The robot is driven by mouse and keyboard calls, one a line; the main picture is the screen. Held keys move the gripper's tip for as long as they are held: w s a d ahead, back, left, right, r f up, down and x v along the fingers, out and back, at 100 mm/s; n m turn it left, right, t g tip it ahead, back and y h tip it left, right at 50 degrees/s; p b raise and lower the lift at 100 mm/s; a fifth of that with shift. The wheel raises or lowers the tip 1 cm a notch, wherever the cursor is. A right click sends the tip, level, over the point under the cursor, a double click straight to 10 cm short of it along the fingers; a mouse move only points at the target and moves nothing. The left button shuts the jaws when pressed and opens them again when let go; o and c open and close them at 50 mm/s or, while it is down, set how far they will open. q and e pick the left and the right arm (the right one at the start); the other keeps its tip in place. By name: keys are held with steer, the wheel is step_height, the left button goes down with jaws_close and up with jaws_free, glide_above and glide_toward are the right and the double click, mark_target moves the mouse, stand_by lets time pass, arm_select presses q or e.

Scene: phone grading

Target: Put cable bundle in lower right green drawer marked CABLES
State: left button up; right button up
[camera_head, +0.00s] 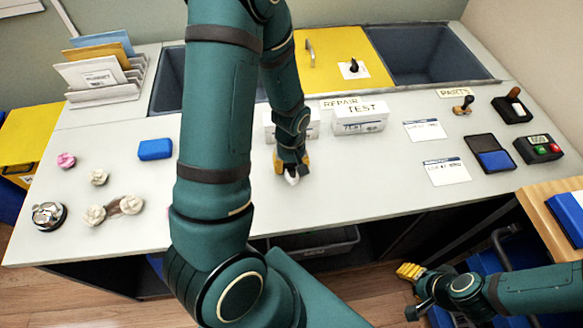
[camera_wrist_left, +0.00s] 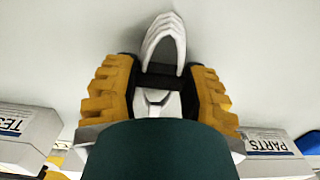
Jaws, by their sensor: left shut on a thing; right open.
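My left gripper (camera_head: 291,163) points down over the middle of the white worktop, near its front part. It is shut on the white cable bundle (camera_head: 292,179), whose loop sticks out between the yellow fingers (camera_wrist_left: 165,95) in the left wrist view. The looped white cable bundle (camera_wrist_left: 165,35) is close above or touching the worktop; I cannot tell which. My right gripper (camera_head: 412,273) is open and empty, low in front of the worktop at the right. No green drawer marked CABLES shows in either view.
White boxes (camera_head: 360,118) stand behind the left gripper, one marked TEST. Label cards (camera_head: 446,172), an ink pad (camera_head: 490,153) and a button device (camera_head: 538,148) lie at the right.

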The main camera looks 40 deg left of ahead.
arm_select(q)
steer(key=shift+w+f, duration=0.1)
steer(key=shift+f, duration=0.5)
steer(key=shift+f, duration=0.1)
steer(key=o, duration=1.1)
